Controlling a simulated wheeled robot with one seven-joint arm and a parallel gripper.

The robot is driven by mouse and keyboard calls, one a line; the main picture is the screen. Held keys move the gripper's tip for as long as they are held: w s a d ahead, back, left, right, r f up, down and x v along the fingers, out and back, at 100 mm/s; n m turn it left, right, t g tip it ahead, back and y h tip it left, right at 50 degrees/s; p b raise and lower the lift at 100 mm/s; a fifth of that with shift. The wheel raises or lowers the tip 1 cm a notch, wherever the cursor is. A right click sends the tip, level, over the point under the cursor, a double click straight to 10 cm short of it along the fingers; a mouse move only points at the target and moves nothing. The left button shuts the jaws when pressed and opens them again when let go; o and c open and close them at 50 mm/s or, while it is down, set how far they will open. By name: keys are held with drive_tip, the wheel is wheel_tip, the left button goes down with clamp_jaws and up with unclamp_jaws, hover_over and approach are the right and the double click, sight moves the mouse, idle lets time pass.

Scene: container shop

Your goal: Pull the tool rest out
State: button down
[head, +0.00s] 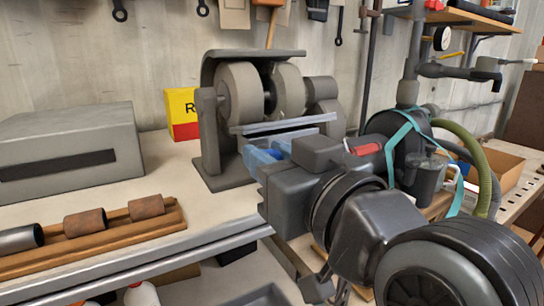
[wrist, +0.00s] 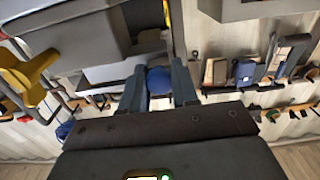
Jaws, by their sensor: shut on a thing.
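The tool rest (head: 285,123) is a pale grey bar lying across the front of the bench grinder (head: 212,150), just below its grinding wheels (head: 243,92). My gripper (head: 263,152) reaches in from the right, and its pale blue fingers are just under the bar. In the wrist view, the two fingers of my gripper (wrist: 158,78) are on either side of a round blue knob (wrist: 159,82) and shut on it. The knob appears to belong to the tool rest. My gripper hides much of the grinder's lower right front in the head view.
A grey box (head: 70,145) stands on the bench at left, with a wooden rack of cylinders (head: 95,235) in front. A yellow and red box (head: 182,113) is behind the grinder. Hoses (head: 470,165) and pipes (head: 412,60) crowd the right side.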

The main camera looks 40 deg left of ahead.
drive_tip(key=v, duration=0.3)
drive_tip(key=shift+s+d, duration=0.1)
drive_tip(key=shift+d, duration=0.05)
drive_tip(key=c, duration=0.9)
unclamp_jaws()
drive_tip(key=shift+d, duration=0.15)
drive_tip(key=b+v, duration=0.1)
drive_tip(key=v, duration=0.6)
drive_tip(key=shift+s+d+b, duration=0.15)
drive_tip(key=shift+d+b, duration=0.1)
drive_tip(key=shift+b, duration=0.15)
